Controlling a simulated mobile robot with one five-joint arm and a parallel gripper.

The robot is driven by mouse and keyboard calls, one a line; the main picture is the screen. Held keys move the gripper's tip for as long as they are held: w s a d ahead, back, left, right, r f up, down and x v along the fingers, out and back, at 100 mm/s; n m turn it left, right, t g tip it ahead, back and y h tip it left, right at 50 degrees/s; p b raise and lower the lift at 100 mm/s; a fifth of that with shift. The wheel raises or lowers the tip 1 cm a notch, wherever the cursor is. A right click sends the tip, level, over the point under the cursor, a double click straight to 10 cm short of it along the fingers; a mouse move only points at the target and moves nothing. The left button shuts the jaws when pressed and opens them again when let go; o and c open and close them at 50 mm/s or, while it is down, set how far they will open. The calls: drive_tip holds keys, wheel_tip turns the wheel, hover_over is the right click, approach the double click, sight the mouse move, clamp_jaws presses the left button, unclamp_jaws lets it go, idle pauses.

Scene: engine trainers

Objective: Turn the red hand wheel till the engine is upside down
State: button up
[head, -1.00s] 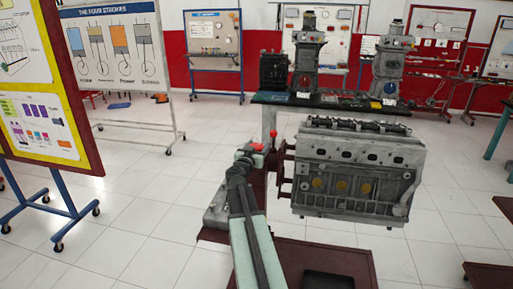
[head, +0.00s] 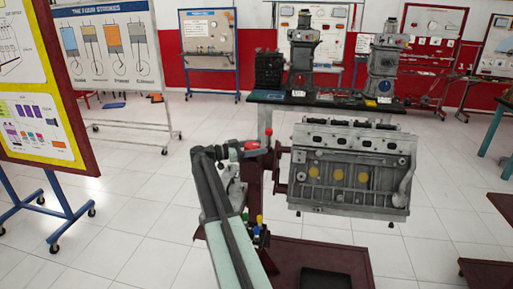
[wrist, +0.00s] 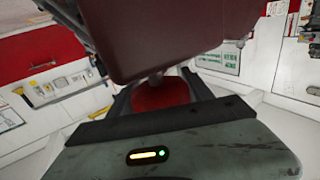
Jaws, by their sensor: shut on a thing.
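The grey engine block (head: 350,170) hangs on the right side of a dark red stand (head: 282,165). The red hand wheel (head: 252,145) is at the left end of the stand's axle, mostly hidden by my gripper (head: 238,152). My gripper is shut on the red wheel. In the wrist view a red part of it (wrist: 160,96) shows between my two dark fingers, below a large dark red piece of the stand.
A dark table (head: 325,100) with other engines stands behind. A poster board (head: 45,110) is at the left. The stand's dark red base (head: 320,262) lies low in front. White floor is open between them.

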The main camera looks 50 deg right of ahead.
drive_tip(key=shift+s+a+m+g+y, duration=0.15)
drive_tip(key=shift+m+g+y, duration=1.05)
drive_tip(key=shift+g, duration=0.15)
drive_tip(key=shift+s+a+m+g+y, duration=0.15)
drive_tip(key=shift+m+g+y, duration=1)
drive_tip(key=shift+g, duration=0.2)
drive_tip(key=shift+s, duration=0.1)
drive_tip(key=o, duration=1.4)
